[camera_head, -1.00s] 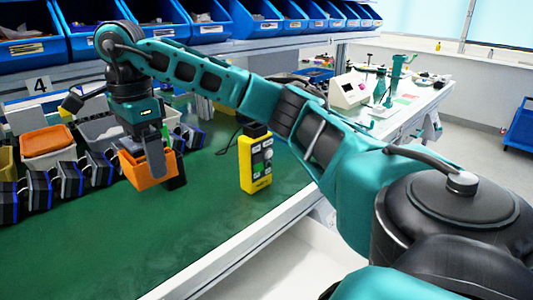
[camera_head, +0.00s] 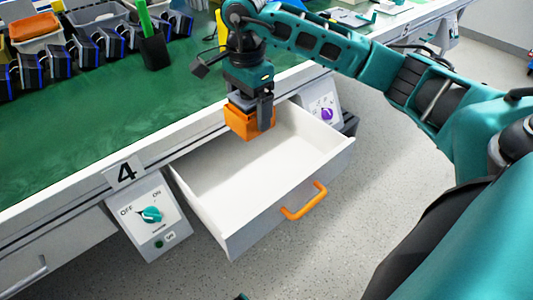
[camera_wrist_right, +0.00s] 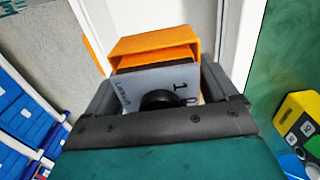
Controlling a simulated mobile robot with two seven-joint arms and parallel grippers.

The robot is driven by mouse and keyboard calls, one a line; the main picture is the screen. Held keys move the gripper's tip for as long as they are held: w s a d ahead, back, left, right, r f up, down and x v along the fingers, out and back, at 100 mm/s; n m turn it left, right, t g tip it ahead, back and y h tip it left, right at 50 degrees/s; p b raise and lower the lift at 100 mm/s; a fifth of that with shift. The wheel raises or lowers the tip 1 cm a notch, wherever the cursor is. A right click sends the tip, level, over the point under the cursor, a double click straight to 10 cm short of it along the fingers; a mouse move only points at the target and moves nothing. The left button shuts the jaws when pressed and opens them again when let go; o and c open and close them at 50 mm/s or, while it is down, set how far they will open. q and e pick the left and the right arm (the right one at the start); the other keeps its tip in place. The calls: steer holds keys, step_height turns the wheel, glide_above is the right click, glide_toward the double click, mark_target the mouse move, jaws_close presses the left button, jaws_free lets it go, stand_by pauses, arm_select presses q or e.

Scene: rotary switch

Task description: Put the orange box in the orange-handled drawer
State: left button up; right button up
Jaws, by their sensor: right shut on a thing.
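The orange box (camera_head: 240,123) is held in my right gripper (camera_head: 262,112) over the back of the open drawer. I cannot tell whether the box touches the drawer.
A panel with a teal rotary switch (camera_head: 151,214) is left of the drawer. A panel with a purple knob (camera_head: 327,113) is right of it. The green tabletop (camera_head: 110,120) is behind, with bins and a dark holder (camera_head: 154,53). The floor in front is clear.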

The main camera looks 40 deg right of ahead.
step_height(320, 180, down, 15)
steer(key=b, duration=0.3)
step_height(320, 180, down, 5)
steer(key=shift+r+b, duration=0.2)
steer(key=shift+b, duration=0.6)
steer(key=shift+f, duration=0.4)
steer(key=o, duration=0.8)
arm_select(q)
steer(key=f, duration=0.2)
steer(key=d+f, duration=0.1)
steer(key=shift+w, duration=0.25)
steer(key=shift+r, duration=0.15)
